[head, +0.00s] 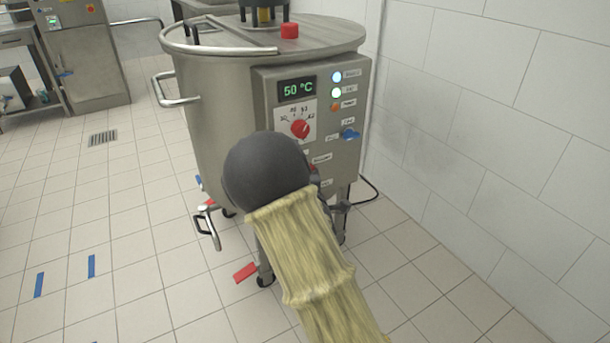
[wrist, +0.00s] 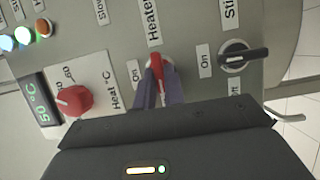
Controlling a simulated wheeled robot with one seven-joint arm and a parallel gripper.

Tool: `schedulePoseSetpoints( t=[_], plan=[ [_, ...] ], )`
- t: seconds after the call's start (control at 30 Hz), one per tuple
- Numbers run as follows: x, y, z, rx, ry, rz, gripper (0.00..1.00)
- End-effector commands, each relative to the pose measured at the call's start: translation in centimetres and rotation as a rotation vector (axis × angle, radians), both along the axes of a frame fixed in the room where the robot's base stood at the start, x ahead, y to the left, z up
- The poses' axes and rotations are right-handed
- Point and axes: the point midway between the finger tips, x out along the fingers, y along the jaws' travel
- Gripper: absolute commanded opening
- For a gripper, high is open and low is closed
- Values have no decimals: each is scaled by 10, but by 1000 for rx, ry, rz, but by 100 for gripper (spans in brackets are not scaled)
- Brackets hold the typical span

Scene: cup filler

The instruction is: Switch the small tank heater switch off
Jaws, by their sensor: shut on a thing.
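The small tank is a steel vessel (head: 215,115) on legs with a grey control panel (head: 345,105). The red heater switch (wrist: 156,62) sits below the "Heater" label (wrist: 153,22) in the wrist view, with an "On" label (wrist: 135,71) at its left. My gripper (wrist: 159,77) is shut on the red switch handle, one dark finger on each side. The handle's lower part and any "Off" label are hidden by the gripper, so I cannot tell the switch position. In the head view my dark wrist covers most of the switch.
A red temperature dial (wrist: 75,100) and display (head: 297,88) reading 50 °C are nearby. A black-handled stirrer switch (wrist: 243,56) is just right of my gripper in the wrist view.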

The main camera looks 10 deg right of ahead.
Motion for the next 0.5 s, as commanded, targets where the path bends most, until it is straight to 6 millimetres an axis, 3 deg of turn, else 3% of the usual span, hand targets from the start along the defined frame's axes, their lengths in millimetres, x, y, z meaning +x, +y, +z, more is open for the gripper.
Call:
schedulePoseSetpoints(
  t=[0.43, 0.5],
  plan=[
    [0, 2, -1, -14, -3, 6, 0],
    [0, 2, -1, -14, -3, 6, 21]
  ],
)
